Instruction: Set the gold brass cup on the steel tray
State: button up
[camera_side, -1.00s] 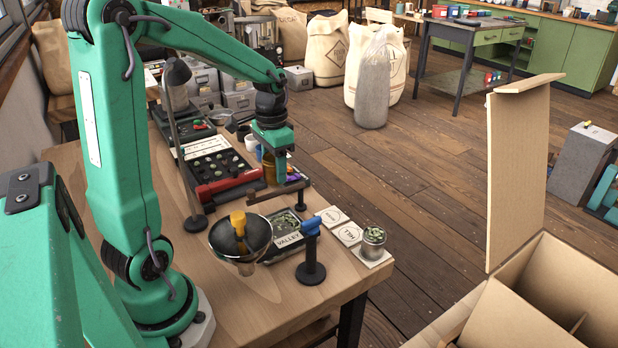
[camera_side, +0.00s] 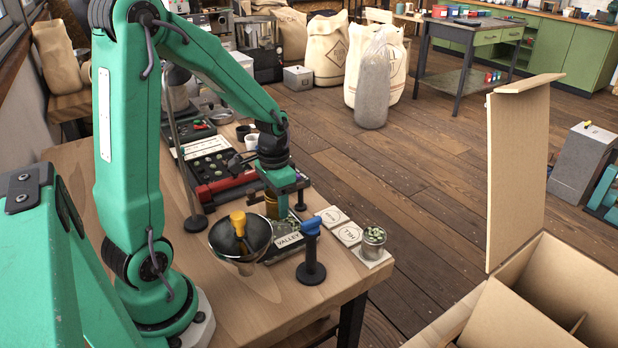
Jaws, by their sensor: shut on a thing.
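My gripper (camera_side: 283,186) is low over the right part of the wooden table, shut on the gold brass cup (camera_side: 271,207). Only a narrow gold strip of the cup shows below and beside the jaws; its base is hard to see. A dark tray (camera_side: 288,240) with greenish beans and a label reading VALLEY lies just in front of the cup. I cannot make out a separate steel tray, nor tell whether the cup touches anything beneath.
A steel bowl (camera_side: 240,232) with a yellow-handled tool stands left of the VALLEY tray. A blue-topped black stand (camera_side: 311,258) is close in front. A tin of beans (camera_side: 373,243) and white cards (camera_side: 348,234) lie to the right. A brown bar (camera_side: 254,198) is beside my gripper.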

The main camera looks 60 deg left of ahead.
jog(key=shift+f, duration=0.2)
jog(key=shift+f, duration=2.75)
jog(key=shift+f, duration=0.6)
jog(key=o, duration=0.8)
jog(key=shift+c, duration=0.2)
jog(key=shift+r, duration=5.55)
